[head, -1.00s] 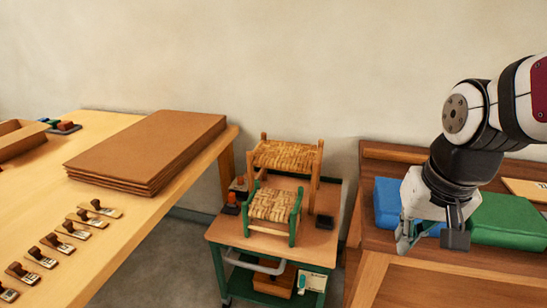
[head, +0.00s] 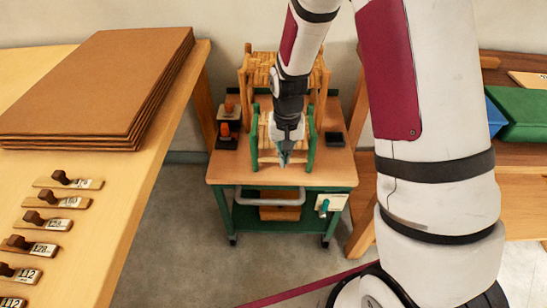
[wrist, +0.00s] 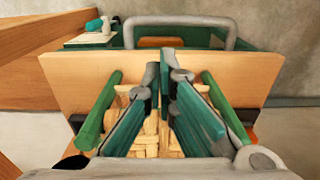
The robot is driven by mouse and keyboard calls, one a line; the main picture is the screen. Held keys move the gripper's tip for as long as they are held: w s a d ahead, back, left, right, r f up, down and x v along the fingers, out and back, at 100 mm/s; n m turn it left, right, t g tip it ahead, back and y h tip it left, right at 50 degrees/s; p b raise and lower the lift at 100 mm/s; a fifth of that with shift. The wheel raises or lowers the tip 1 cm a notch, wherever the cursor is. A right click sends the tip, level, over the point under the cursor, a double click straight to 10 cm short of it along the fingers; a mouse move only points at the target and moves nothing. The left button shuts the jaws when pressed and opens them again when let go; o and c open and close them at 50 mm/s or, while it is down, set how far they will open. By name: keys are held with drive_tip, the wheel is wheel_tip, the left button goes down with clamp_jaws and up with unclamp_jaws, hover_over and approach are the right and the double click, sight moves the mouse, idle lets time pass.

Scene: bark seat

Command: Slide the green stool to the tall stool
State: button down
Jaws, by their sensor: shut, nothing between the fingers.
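The green stool (head: 311,140) stands upright at the front of a small trolley's top. It has green posts and a woven seat. The tall stool (head: 322,82), pale wood with a woven seat, stands close behind it, partly hidden by my arm. My gripper (head: 284,158) is shut and empty, pointing down at the green stool between its two side posts. In the wrist view my gripper (wrist: 160,72) shows its fingertips together, with a green post (wrist: 100,112) on either side and the woven seat (wrist: 150,142) below. I cannot tell whether the fingers touch the stool.
The trolley top (head: 228,173) has a grey handle (head: 270,201) at its front. Two orange-topped items (head: 226,130) stand left of the stools, and a black block (head: 335,139) right. A table with stacked brown boards (head: 100,85) is at left.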

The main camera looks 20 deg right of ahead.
drive_tip(key=shift+w+d+f+b, duration=0.25)
drive_tip(key=shift+w+f, duration=0.4)
drive_tip(key=shift+f, duration=0.9)
drive_tip(key=shift+w+d+f+b, duration=0.25)
drive_tip(key=shift+w+f, duration=0.35)
drive_tip(key=shift+f, duration=0.95)
drive_tip(key=shift+w+d+f+b, duration=0.15)
drive_tip(key=shift+w+f+b, duration=0.35)
drive_tip(key=shift+f, duration=1.05)
drive_tip(key=shift+w, duration=0.15)
